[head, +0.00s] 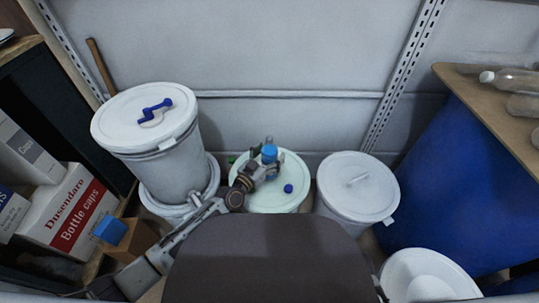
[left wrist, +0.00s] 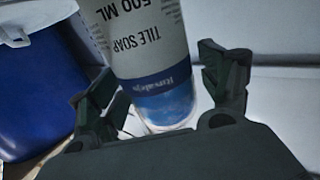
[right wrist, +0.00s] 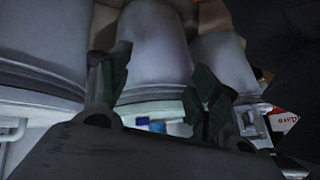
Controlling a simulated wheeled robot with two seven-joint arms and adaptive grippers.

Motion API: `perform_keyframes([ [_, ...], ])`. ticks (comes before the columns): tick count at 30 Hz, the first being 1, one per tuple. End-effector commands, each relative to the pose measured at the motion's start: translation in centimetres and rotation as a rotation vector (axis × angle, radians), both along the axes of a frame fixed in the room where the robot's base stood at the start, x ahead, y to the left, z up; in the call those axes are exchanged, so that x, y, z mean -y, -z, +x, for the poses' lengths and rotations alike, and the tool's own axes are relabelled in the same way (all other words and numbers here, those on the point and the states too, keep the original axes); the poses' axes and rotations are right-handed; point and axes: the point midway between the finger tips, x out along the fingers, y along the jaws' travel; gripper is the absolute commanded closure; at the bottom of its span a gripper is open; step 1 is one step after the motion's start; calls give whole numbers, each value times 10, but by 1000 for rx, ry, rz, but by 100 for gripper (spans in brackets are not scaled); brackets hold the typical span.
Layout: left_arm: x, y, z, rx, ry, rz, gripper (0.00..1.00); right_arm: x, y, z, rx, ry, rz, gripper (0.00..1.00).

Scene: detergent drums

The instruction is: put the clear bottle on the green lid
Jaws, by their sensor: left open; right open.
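The pale green lid (head: 262,202) tops a drum at the middle of the head view. My left gripper (head: 262,168) is over its back left part. In the left wrist view, a clear bottle (left wrist: 150,45) with a white "TILE SOAP" label and blue contents is between the open fingers of my left gripper (left wrist: 165,95), with gaps visible beside it. In the head view the blue part of the bottle (head: 269,153) shows at the gripper; its base contact with the lid is hidden. My right gripper (right wrist: 160,95) is open and empty, under pale drums in its own view.
A small blue cap (head: 288,188) lies on the green lid. A tall white drum (head: 165,165) stands left, a white-lidded drum (head: 357,187) right. A blue drum (head: 450,180) and a board with clear bottles (head: 515,82) are far right. Boxes (head: 72,212) fill the left shelf.

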Motion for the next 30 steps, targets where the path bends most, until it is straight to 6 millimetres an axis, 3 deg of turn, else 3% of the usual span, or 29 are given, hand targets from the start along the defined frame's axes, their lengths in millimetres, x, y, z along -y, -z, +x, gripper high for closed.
perform_keyframes([
  [8, -10, -2, -13, -1, 0, 2, 22, 2, -6, -4, -22, -8, -17, 38],
  [30, -59, -1, -85, -2, 0, 3, 22, 11, -61, 1, -74, -47, -88, 38],
])
